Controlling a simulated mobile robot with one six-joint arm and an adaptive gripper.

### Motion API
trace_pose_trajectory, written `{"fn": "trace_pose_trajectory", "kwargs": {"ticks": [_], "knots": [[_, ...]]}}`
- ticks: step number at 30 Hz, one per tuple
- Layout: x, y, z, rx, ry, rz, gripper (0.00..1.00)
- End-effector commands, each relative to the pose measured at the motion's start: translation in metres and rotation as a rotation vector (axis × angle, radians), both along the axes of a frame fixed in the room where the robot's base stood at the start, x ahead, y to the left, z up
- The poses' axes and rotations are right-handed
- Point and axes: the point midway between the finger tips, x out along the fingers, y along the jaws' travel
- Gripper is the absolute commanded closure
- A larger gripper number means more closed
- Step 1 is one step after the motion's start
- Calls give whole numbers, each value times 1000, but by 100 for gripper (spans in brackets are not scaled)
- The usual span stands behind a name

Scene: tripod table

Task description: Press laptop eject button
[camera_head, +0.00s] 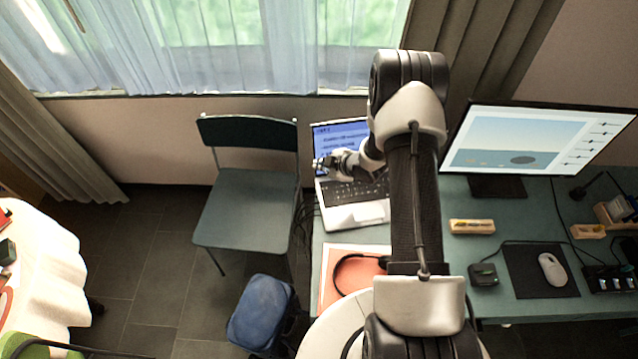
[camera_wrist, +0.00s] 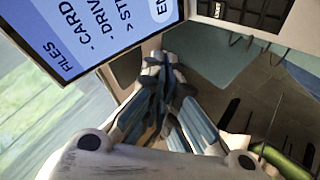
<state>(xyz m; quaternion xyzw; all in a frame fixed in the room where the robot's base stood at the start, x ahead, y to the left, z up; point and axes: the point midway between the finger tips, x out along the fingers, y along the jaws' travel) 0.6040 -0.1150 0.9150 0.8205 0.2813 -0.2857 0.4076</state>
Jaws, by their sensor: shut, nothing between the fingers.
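The open laptop (camera_head: 355,214) stands on the left end of the desk, its blue screen (camera_head: 334,133) lit with text. In the wrist view the screen (camera_wrist: 90,35) shows a file list and part of a pale rounded label, cut off by the frame. My gripper (camera_head: 320,165) is shut and empty at the laptop's left side, by the screen's lower left corner. Its fingertips (camera_wrist: 160,62) meet in the wrist view. I cannot tell whether they touch the laptop.
My arm hides the laptop's right side. A monitor (camera_head: 535,140), mouse (camera_head: 552,270) and small wooden block (camera_head: 472,226) are further right on the desk. A chair (camera_head: 247,205) stands left of the laptop, with a blue bag (camera_head: 260,312) on the floor.

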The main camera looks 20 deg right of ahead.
Motion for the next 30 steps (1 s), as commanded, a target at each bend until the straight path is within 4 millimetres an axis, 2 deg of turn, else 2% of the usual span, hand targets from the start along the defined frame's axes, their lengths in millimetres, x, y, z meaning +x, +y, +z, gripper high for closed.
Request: {"fn": "trace_pose_trajectory", "kwargs": {"ticks": [11, 17, 23, 30], "knots": [[-1, 1, -2, 3, 0, 3, 100], [-1, 1, -10, 3, 0, 3, 100], [-1, 1, -32, 3, 0, 2, 100], [-1, 1, -67, 3, 0, 1, 100]]}}
